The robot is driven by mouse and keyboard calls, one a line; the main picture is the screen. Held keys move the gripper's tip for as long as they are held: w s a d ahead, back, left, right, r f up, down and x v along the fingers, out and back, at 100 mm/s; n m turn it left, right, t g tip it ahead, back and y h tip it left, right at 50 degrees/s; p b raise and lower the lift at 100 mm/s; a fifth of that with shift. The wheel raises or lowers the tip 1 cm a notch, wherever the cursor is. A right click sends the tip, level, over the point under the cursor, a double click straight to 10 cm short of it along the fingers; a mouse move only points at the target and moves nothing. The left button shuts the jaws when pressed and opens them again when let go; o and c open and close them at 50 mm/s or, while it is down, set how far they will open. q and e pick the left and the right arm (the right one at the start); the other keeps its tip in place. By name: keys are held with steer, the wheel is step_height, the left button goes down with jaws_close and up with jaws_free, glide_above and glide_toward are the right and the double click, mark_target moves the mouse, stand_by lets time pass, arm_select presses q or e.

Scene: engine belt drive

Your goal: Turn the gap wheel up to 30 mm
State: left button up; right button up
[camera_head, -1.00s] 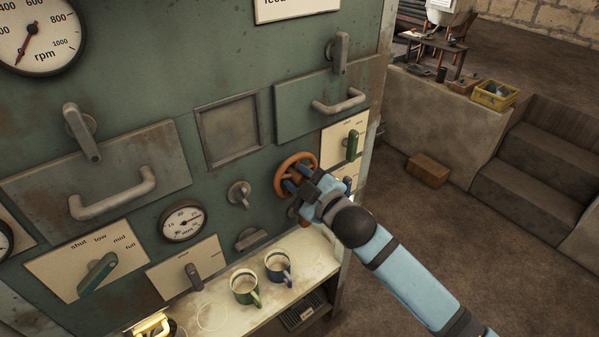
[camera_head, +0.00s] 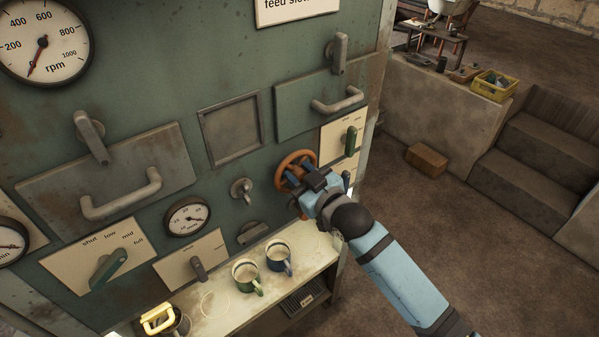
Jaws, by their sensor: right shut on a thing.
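The orange-brown gap wheel (camera_head: 283,167) sits on the green machine panel, right of the middle of the view. My right gripper (camera_head: 297,181) is shut on its rim at the right side, and the gripper and wrist hide part of the wheel. A small round mm gauge (camera_head: 181,222) is on the panel to the left of the wheel. Its needle points right and slightly down, but its figures are too small to read surely. My left gripper is not in view.
Below the wheel, a shelf (camera_head: 222,310) holds a green mug (camera_head: 246,277) and a blue mug (camera_head: 279,258). A grey knob (camera_head: 242,190) and several levers stick out from the panel nearby. Open floor (camera_head: 440,240) lies to the right, with a brown box (camera_head: 427,159) and steps.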

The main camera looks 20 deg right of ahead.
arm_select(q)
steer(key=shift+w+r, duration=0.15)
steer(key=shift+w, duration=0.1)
arm_select(e)
steer(key=shift+r, duration=0.2)
steer(key=o, duration=0.7)
steer(key=shift+w+f, duration=0.1)
steer(key=shift+c, duration=0.2)
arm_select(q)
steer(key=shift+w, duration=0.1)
arm_select(e)
steer(key=shift+s+d+f, duration=0.1)
steer(key=shift+s+f, duration=0.05)
steer(key=shift+s, duration=0.2)
arm_select(q)
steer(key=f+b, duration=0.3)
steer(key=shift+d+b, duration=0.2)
steer(key=shift+b, duration=0.1)
arm_select(e)
steer(key=v, duration=1.3)
steer(key=shift+r, duration=0.2)
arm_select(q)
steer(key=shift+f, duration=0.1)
